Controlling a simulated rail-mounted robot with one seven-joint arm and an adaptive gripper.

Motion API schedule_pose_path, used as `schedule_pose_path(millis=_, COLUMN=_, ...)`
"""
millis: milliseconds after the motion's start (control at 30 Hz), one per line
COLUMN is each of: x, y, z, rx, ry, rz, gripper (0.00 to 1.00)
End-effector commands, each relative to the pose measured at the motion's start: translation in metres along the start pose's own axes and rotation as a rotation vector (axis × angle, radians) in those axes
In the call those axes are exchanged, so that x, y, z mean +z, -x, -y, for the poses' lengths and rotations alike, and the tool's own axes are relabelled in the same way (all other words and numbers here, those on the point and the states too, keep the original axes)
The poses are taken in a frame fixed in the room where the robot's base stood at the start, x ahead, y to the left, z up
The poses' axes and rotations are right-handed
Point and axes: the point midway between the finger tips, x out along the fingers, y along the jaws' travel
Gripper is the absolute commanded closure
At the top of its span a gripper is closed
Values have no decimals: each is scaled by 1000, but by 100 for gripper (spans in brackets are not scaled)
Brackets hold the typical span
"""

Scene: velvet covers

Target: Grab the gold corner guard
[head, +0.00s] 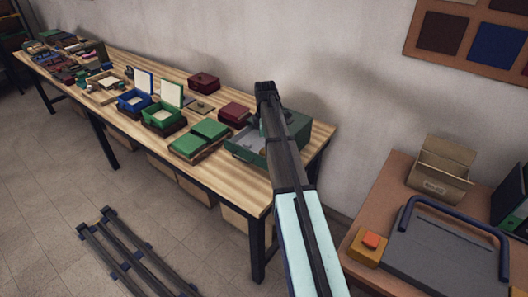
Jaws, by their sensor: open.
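I cannot pick out a gold corner guard in the head view; the small items on the table are too small to tell apart. My arm reaches up through the middle of the view, over the right end of the long wooden table (316,134). No fingertips of my gripper can be made out, and the arm hides part of the table's right end. A green box with its lid open (163,114), a blue open box (134,102) and closed green covers (186,145) stand along the table. A grey-green metal tray (245,152) sits partly behind my arm.
Dark red boxes (203,81) stand toward the wall. Several small items crowd the table's far left. At right, a brown table (372,197) holds a cardboard box (440,168), a grey board with a blue handle (447,250) and an orange button (370,241).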

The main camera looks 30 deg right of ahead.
Motion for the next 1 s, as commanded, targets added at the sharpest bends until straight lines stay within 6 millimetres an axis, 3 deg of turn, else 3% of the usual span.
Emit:
schedule_pose_path(millis=167, x=0, y=-9, z=-2, rx=-1, ry=0, rz=0, gripper=19)
schedule_pose_path(millis=500, x=1, y=-47, z=-5, rx=-1, ry=0, rz=0, gripper=19)
schedule_pose_path(millis=833, x=1, y=-52, z=-5, rx=1, ry=0, rz=0, gripper=19)
schedule_pose_path(millis=967, x=1, y=-52, z=-5, rx=0, ry=0, rz=0, gripper=65)
schedule_pose_path(millis=1000, x=1, y=-52, z=-5, rx=0, ry=0, rz=0, gripper=70)
